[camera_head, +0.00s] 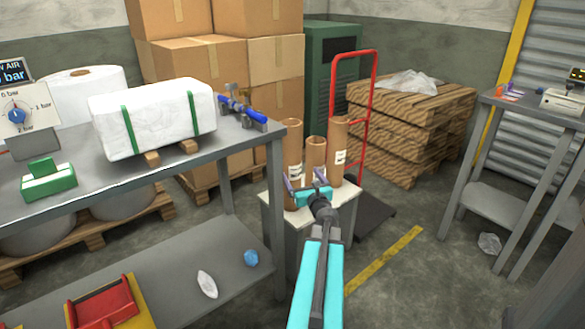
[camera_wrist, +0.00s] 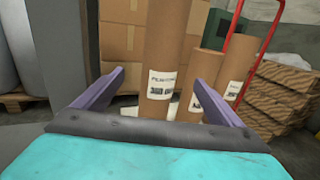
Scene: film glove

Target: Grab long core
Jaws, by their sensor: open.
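Three brown cardboard cores stand upright on a small white stand (camera_head: 284,218). The left core (camera_head: 292,138) looks the longest. The shorter middle core (camera_head: 315,152) and the right core (camera_head: 338,135) stand beside it. My gripper (camera_head: 304,180) is open and empty in front of the cores. In the wrist view, the long core (camera_wrist: 165,45) with its white label appears between the two purple fingers (camera_wrist: 160,80), which look apart from it. The short core (camera_wrist: 206,68) and the other core (camera_wrist: 238,62) are to the right. The long core's base is hidden behind my gripper there.
A grey workbench (camera_head: 262,133) with a white wrapped block (camera_head: 155,112) is on the left.

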